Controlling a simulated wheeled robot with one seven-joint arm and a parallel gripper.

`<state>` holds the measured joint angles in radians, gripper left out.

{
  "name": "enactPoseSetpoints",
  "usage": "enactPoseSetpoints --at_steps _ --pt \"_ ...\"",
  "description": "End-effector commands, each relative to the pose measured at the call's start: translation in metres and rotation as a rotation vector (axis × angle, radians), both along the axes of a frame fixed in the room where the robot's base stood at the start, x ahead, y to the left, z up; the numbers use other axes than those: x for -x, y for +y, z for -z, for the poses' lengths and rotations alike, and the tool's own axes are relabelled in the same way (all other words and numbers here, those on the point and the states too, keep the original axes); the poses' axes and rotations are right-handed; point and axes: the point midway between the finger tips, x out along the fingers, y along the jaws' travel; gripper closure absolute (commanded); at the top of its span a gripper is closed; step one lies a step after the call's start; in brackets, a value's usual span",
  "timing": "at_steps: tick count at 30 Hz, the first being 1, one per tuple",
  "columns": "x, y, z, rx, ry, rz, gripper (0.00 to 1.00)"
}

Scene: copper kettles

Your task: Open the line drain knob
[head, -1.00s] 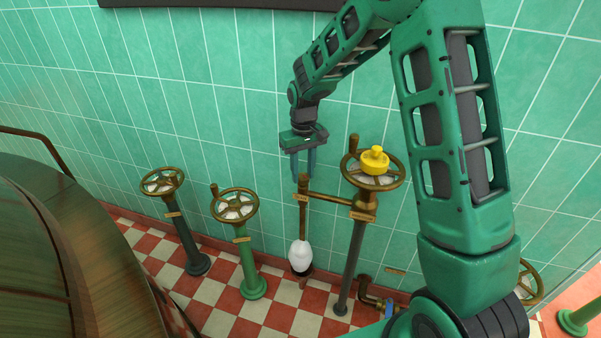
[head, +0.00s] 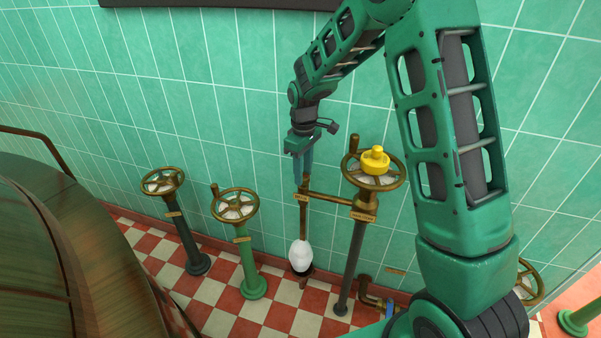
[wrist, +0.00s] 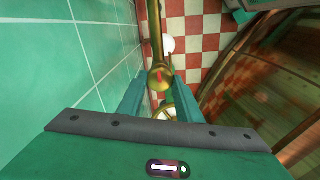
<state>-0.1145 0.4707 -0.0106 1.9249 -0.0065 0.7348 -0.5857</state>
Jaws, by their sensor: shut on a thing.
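The line drain knob (head: 304,181) is a small brass knob on top of a slim vertical brass pipe with a small tag. My gripper (head: 303,178) points straight down over it, its fingertips at the knob. In the wrist view the knob (wrist: 160,77) carries a red mark and sits between the two green fingers (wrist: 160,88), which are shut on it. In the head view the fingers overlap edge-on and hide part of the knob.
A handwheel with a yellow piece (head: 375,160) stands close right, joined to the drain pipe by a brass crosspipe. Two more handwheels (head: 234,204) (head: 162,181) stand left. A white bulb (head: 300,255) hangs low on the pipe. A tiled wall is behind; a large copper kettle (head: 55,260) is left.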

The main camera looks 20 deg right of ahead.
Motion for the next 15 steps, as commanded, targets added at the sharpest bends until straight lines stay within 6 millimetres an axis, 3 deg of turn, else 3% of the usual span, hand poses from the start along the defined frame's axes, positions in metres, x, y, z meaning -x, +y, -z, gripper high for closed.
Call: enactPoseSetpoints --at_steps 11,12,14,15 --pt "-0.0053 -0.0021 -0.0033 0.001 -0.014 0.001 0.91" --pt "-0.0053 -0.0022 -0.0033 0.001 -0.014 0.002 0.61" --pt "-0.0048 -0.0021 -0.0030 0.001 -0.013 0.002 0.50" --pt "-0.0042 -0.0021 -0.0026 0.001 -0.011 0.001 0.50"
